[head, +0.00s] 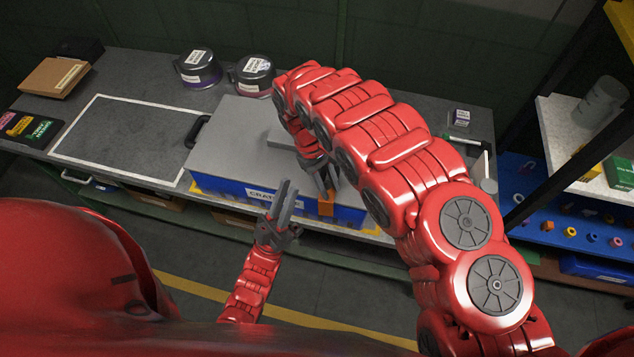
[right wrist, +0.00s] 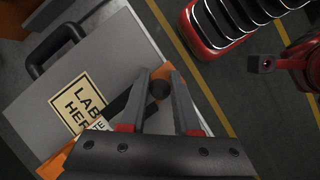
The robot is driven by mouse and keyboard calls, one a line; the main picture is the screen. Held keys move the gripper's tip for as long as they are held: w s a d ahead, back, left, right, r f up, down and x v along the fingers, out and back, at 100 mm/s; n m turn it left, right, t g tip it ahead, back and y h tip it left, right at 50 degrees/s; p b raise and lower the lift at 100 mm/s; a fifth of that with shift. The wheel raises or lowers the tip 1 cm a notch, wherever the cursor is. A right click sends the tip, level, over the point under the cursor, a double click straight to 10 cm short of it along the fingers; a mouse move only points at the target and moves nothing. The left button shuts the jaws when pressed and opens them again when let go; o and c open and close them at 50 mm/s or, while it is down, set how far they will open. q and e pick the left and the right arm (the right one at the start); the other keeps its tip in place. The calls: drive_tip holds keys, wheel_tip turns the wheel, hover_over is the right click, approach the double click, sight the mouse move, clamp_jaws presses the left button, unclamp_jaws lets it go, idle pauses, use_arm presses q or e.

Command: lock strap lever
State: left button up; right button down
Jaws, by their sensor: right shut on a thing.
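My right gripper (head: 326,182) is at the front side of a grey-lidded blue crate (head: 262,192), partly hidden by my right arm in the head view. In the right wrist view its fingers (right wrist: 165,84) are shut on a dark lever with a round knob end (right wrist: 160,89). An orange strap part (head: 326,206) shows just below the gripper at the crate's front; orange also shows in the right wrist view (right wrist: 56,160). My left gripper (head: 289,186) points up in front of the crate, apart from it; its finger gap is unclear.
The crate stands on a grey workbench (head: 190,106). It has a black handle (head: 197,131) at its left end. Two round tins, one dark (head: 198,70) and one beside it (head: 251,76), stand behind. A shelf (head: 570,125) is at the right. Floor is open in front.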

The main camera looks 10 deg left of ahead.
use_arm(q)
drive_tip(key=f+n+g, duration=0.1)
drive_tip(key=f, duration=0.1)
drive_tip(key=w+f+n+g, duration=0.1)
drive_tip(key=f, duration=0.2)
drive_tip(key=w+f+n+g, duration=0.1)
drive_tip(key=f+n, duration=0.1)
drive_tip(key=shift+w+d+f+g, duration=0.15)
drive_tip(key=shift+d+f+g, duration=0.05)
drive_tip(key=shift+g, duration=0.1)
clamp_jaws()
drive_tip(key=n+g+y, duration=0.1)
drive_tip(key=n+g, duration=0.3)
drive_tip(key=n, duration=0.3)
approach(318, 195)
wheel_tip(318, 195, up, 4)
drive_tip(key=shift+y, duration=0.3)
drive_tip(key=x, duration=1)
drive_tip(key=shift+w+a+r, duration=0.2)
drive_tip(key=shift+w+a, duration=0.1)
drive_tip(key=shift+a, duration=0.05)
drive_tip(key=shift+s+d+f, duration=0.3)
drive_tip(key=shift+s+f, duration=0.1)
drive_tip(key=shift+f, duration=0.05)
use_arm(e)
drive_tip(key=shift+a, duration=0.1)
drive_tip(key=c, duration=0.7)
unclamp_jaws()
use_arm(q)
drive_tip(key=shift+r, duration=0.1)
